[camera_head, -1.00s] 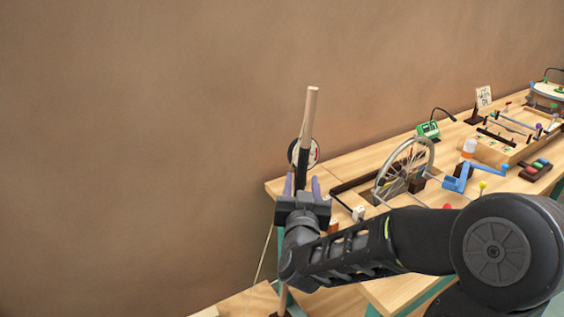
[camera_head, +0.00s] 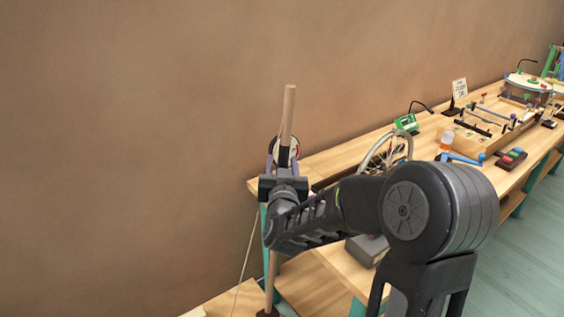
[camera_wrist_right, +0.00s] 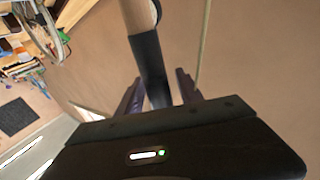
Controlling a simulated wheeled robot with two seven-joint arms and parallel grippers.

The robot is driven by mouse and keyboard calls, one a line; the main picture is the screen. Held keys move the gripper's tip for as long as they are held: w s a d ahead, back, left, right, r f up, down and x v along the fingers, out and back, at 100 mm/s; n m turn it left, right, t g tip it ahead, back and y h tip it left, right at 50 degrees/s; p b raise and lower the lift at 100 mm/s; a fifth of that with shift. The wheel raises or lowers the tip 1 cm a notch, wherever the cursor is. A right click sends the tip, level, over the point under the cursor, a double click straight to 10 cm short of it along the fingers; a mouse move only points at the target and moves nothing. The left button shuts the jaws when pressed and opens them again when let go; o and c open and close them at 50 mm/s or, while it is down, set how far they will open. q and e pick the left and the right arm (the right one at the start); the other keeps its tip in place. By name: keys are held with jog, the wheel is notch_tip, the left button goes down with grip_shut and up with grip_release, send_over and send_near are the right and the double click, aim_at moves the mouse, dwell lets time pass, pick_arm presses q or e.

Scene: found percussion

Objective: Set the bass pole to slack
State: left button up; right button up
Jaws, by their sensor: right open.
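The bass pole (camera_head: 287,115) is a light wooden stick that stands nearly upright at the near left end of the bench, with a dark sleeve around its middle. It also shows in the right wrist view (camera_wrist_right: 150,68), its sleeve between the fingers. A thin string (camera_head: 243,262) runs down left of the pole. My right gripper (camera_head: 283,166) is around the pole at the sleeve, its purple fingers open on either side. The right wrist view shows the open fingers (camera_wrist_right: 160,90) too. My left gripper is not in view.
The wooden bench (camera_head: 340,155) runs off to the right along the brown wall. On it are a spoked wheel (camera_head: 385,150), a green box (camera_head: 407,123), a blue crank (camera_head: 460,158) and a wooden tray (camera_head: 497,125). A grey block (camera_head: 367,250) sits on the lower shelf.

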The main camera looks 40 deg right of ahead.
jog(key=shift+w+d, duration=0.2)
jog(key=shift+w, duration=0.1)
grip_shut()
dwell(1.3)
